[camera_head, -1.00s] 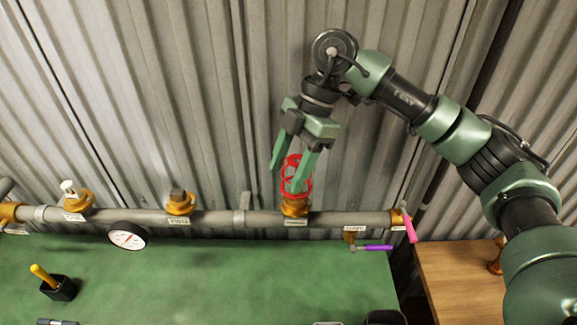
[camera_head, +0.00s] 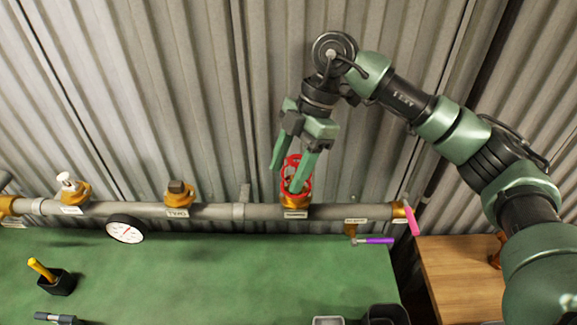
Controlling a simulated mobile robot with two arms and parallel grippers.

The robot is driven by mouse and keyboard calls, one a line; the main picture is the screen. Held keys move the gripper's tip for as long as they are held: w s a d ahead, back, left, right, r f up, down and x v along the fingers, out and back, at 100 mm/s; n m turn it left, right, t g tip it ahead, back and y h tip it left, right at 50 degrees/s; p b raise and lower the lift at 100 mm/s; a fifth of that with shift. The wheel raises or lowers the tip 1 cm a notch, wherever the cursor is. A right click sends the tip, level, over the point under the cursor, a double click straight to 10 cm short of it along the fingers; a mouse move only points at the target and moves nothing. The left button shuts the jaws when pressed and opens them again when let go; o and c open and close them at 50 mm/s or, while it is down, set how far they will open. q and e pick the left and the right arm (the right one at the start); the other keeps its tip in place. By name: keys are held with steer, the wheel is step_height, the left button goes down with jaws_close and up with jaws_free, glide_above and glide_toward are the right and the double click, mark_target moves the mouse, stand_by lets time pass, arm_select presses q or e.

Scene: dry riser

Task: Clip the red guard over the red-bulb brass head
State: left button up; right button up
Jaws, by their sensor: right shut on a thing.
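The red guard (camera_head: 307,179) is a round open cage, held upright at a brass head (camera_head: 295,197) on the grey pipe. The bulb is hidden behind the guard and fingers. My left gripper is not in view.
The pipe (camera_head: 340,212) runs along the corrugated wall above a green bench (camera_head: 200,275). Other fittings (camera_head: 179,193), a gauge (camera_head: 125,229), a purple-handled valve (camera_head: 375,240) and a pink lever (camera_head: 412,220) sit along it. A wooden table (camera_head: 455,275) stands at right.

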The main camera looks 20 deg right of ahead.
steer(key=shift+f+b, duration=0.7)
steer(key=shift+f, duration=0.5)
steer(key=o, duration=1.5)
steer(key=shift+c, duration=0.2)
steer(key=shift+w+d+r, duration=0.1)
steer(key=shift+d+r, duration=0.05)
steer(key=shift+r, duration=0.15)
steer(key=b+v, duration=0.2)
steer(key=v, duration=0.4)
steer(key=shift+r, duration=0.1)
steer(key=shift+d+r, duration=0.2)
steer(key=shift+r, duration=0.2)
steer(key=shift+f, duration=0.1)
